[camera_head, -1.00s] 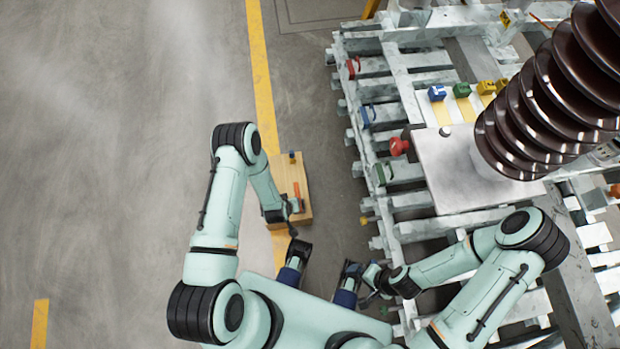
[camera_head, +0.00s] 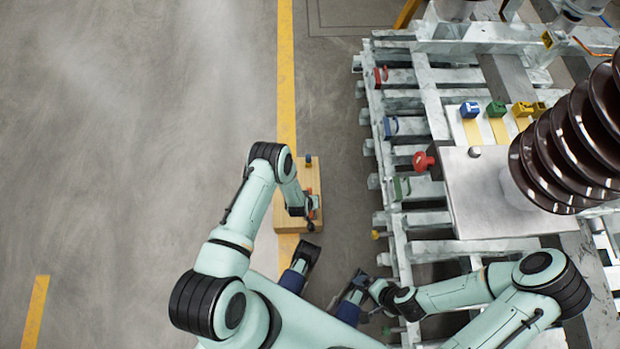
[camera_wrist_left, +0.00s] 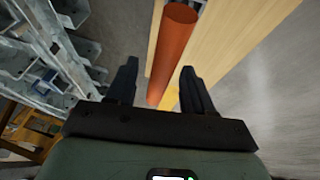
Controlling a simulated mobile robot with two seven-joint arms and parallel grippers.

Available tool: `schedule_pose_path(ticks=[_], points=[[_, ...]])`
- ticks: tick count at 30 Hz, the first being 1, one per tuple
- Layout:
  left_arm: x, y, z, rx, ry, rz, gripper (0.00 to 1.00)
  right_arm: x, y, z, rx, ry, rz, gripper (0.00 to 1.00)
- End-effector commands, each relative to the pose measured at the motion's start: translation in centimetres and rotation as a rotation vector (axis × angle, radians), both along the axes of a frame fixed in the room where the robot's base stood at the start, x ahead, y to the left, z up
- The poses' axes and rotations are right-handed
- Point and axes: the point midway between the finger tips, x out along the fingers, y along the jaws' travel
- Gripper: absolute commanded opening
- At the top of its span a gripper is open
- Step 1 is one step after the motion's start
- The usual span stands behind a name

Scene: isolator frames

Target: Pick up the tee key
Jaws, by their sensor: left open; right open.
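An orange-red rod (camera_wrist_left: 174,52), which looks like the tee key, lies by a pale wooden block in the left wrist view. Its near end lies between the open fingers of my left gripper (camera_wrist_left: 160,90), with no clear contact. In the head view a bit of orange (camera_head: 316,203) shows on the wooden block (camera_head: 286,218), partly hidden by my left arm. My left gripper (camera_head: 310,226) is over the block's near right edge there. My right gripper (camera_head: 370,311) is open and empty, low beside the metal frame. The rod's full shape is hidden.
A galvanised frame (camera_head: 432,100) with coloured handles and a ribbed brown insulator (camera_head: 570,145) fills the right.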

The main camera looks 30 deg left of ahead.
Motion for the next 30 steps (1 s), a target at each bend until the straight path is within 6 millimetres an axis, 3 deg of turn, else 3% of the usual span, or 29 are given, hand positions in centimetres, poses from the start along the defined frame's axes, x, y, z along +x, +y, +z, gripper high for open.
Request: schedule_pose_path(ticks=[4,13,14,18,30], points=[[0.8,0.0,-2.0,0.0,0.0,-0.001,0.52,0.6,-0.2,-0.9,-0.007,-0.017,-0.005,0.98],[1.1,0.1,-2.3,0.001,-0.001,-0.001,0.52,0.8,-0.3,-1.0,-0.008,-0.023,-0.008,0.98],[1.1,0.1,-2.3,0.001,-0.001,-0.001,0.45,0.8,-0.3,-1.0,-0.008,-0.023,-0.008,0.98],[1.1,0.1,-2.2,0.001,-0.001,-0.001,0.0,0.8,-0.3,-1.0,-0.008,-0.023,-0.008,0.98],[1.2,0.1,-1.8,0.001,-0.002,-0.001,0.0,0.7,-0.2,-0.8,-0.007,-0.021,-0.007,0.98]])
